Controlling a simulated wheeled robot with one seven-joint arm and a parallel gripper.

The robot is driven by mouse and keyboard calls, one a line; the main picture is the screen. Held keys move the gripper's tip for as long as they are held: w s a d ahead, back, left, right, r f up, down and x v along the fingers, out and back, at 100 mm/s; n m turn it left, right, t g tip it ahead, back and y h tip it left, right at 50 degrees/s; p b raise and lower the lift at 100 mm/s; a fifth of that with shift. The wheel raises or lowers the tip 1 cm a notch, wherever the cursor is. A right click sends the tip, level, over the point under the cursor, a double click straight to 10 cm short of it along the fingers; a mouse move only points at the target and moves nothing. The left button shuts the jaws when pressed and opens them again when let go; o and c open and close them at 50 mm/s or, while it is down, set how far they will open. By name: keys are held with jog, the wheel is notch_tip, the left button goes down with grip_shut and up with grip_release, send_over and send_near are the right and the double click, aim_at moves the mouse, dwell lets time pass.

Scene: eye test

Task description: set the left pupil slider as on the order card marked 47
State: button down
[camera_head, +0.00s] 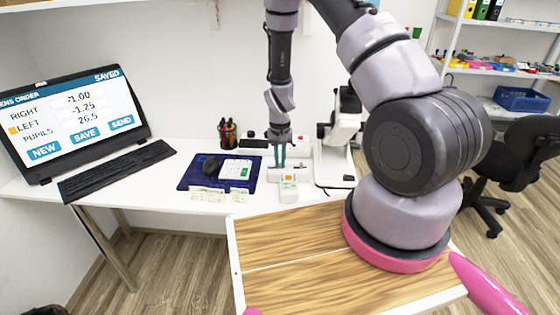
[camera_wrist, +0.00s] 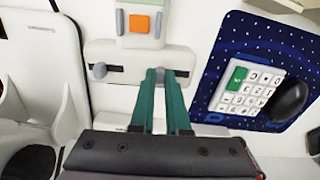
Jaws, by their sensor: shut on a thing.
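A white panel (camera_wrist: 118,52) with two dark slots shows in the wrist view. A grey slider knob (camera_wrist: 99,71) stands bare in the slot at picture left. My gripper (camera_wrist: 161,76) has its green fingers closed together at the other slot, on the side toward the calculator. In the head view my gripper (camera_head: 280,163) reaches down to this white device at the back of the table. Paper cards (camera_head: 207,195) lie at the table's front edge; their print is too small to read.
A unit with an orange button (camera_wrist: 139,23) adjoins the panel. A blue mat (camera_head: 187,180) with calculator (camera_head: 235,169) and mouse (camera_head: 210,166) lies left. A white instrument (camera_head: 340,135) stands right. The monitor (camera_head: 70,115) reads SAVED, right -1.00, left -1.25, pupils 26.5.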

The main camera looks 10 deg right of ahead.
aim_at(274, 168)
jog(key=shift+a, duration=0.1)
dwell(0.3)
jog(key=shift+w+a, duration=0.25)
jog(key=shift+a, duration=0.65)
jog(key=c, duration=0.9)
grip_release()
jog(key=shift+r, duration=0.1)
notch_tip(274, 168, up, 11)
jog(key=shift+f, duration=0.15)
